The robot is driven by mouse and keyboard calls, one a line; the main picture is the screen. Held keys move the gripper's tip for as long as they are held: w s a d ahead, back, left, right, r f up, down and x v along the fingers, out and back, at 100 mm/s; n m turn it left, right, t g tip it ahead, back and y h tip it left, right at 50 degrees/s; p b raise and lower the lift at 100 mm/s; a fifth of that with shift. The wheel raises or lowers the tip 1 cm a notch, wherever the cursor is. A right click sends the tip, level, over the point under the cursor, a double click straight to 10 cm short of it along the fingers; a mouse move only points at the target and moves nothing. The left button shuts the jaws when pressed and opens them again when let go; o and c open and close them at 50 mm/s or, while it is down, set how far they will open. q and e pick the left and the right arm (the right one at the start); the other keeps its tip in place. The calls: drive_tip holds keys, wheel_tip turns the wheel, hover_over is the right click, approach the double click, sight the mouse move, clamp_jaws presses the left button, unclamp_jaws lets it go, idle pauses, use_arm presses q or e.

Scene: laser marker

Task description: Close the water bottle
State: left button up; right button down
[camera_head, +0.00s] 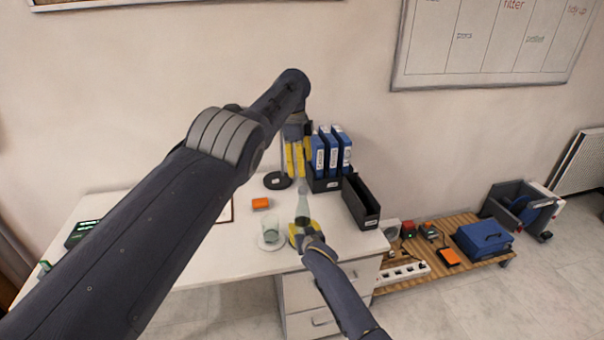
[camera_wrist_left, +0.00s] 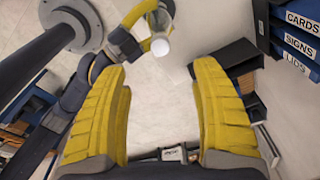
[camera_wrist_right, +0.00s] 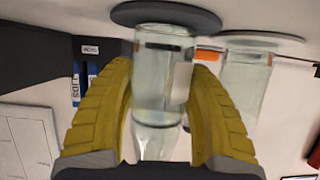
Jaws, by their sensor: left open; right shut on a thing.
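The clear bottle (camera_head: 303,203) stands upright near the desk's right front; it also shows in the right wrist view (camera_wrist_right: 160,90). My right gripper (camera_head: 302,232) is shut around its lower body, with a yellow finger on each side. My left gripper (camera_head: 298,158) is open, its fingers pointing down above the bottle. In the left wrist view nothing is between its fingers (camera_wrist_left: 160,120), and the bottle's pale round top (camera_wrist_left: 160,46) lies ahead of them. I cannot tell whether that top is a cap or an open mouth.
A drinking glass (camera_head: 270,232) on a saucer (camera_head: 264,244) stands left of the bottle. An orange block (camera_head: 261,203) and a lamp base (camera_head: 278,181) are behind. Blue binders (camera_head: 333,150) and an open black box (camera_head: 361,203) crowd the right side. The desk's left part is mostly clear.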

use_arm(q)
drive_tip(key=shift+a+r, duration=0.2)
drive_tip(key=shift+r, duration=1.4)
use_arm(e)
drive_tip(key=shift+c, duration=2.2)
unclamp_jaws()
drive_tip(key=shift+s, duration=0.1)
drive_tip(key=v, duration=1.1)
drive_tip(key=shift+s+d, duration=0.15)
drive_tip(key=shift+s, duration=0.25)
drive_tip(key=shift+r, duration=0.15)
